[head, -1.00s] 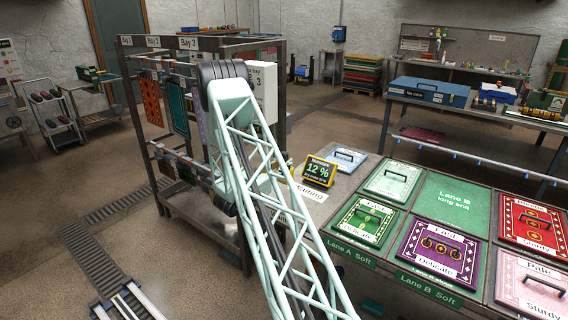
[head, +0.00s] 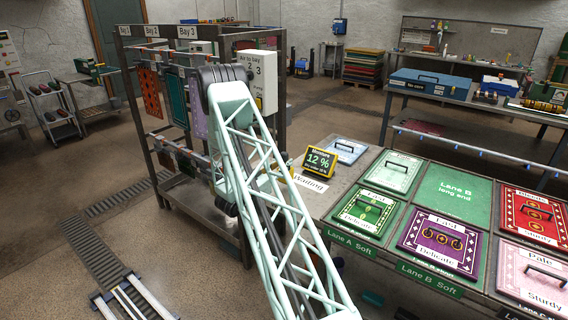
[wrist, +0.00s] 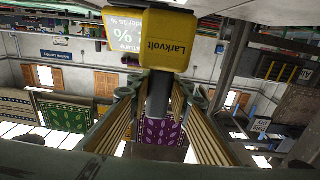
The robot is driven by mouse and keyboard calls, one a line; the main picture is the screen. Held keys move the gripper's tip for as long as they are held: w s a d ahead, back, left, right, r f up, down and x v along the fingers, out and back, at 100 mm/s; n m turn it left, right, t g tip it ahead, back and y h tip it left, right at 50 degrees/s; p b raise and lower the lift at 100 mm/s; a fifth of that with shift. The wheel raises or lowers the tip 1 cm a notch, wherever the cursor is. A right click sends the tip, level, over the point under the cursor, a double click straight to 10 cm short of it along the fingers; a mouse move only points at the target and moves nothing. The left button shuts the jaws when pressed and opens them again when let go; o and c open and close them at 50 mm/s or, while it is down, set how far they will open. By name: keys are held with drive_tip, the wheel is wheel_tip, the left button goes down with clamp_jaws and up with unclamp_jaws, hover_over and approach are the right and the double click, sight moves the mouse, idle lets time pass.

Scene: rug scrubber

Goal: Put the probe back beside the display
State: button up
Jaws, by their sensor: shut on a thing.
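My gripper (wrist: 160,100) is shut on the dark handle (wrist: 158,95) of the probe in the wrist view. The probe's yellow body (wrist: 168,42), marked Larkvolt, sits at the far end of that handle, between and beyond the fingers. The yellow-framed moisture display (head: 319,162) reads 12 % and stands on the grey table end, right of my arm in the head view. Part of the display (wrist: 124,27) shows upside down behind the probe in the wrist view. My gripper and the probe are mostly hidden behind my arm in the head view. The gap between probe and display is unclear.
A Waiting label (head: 310,184) lies in front of the display, and a pale blue handled panel (head: 345,150) lies behind it. Handled rug panels (head: 440,242) fill the table to the right. A metal rack (head: 280,120) with hanging rugs stands to the left.

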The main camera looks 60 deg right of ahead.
drive_tip(key=shift+f+b, duration=0.75)
drive_tip(key=shift+f, duration=0.6)
